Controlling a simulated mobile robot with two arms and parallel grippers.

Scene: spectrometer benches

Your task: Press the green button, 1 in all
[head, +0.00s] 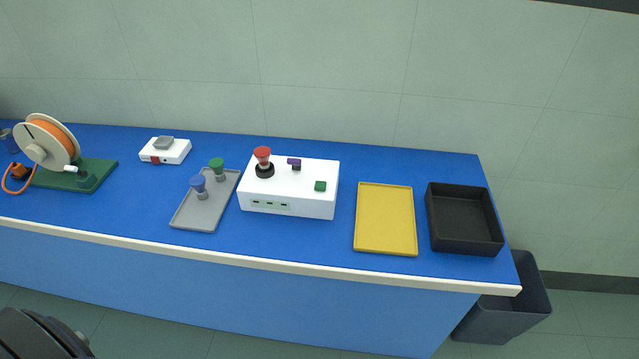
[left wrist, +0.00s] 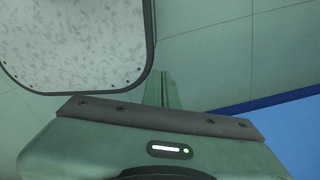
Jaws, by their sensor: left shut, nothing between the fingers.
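The same box has a red knob (head: 263,155) on a black base and a small purple part (head: 294,162). My left gripper (left wrist: 165,88) is shut and empty in the left wrist view, with the wall behind it. It is well away from the green button, which does not show in that view. My right gripper is not in view.
A grey tray (head: 190,218) left of the box holds a blue-topped and a green-topped piece. A yellow tray (head: 386,215) and a black bin (head: 465,240) stand to the right. A small white device (head: 175,153) and a reel (head: 45,140) are at left.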

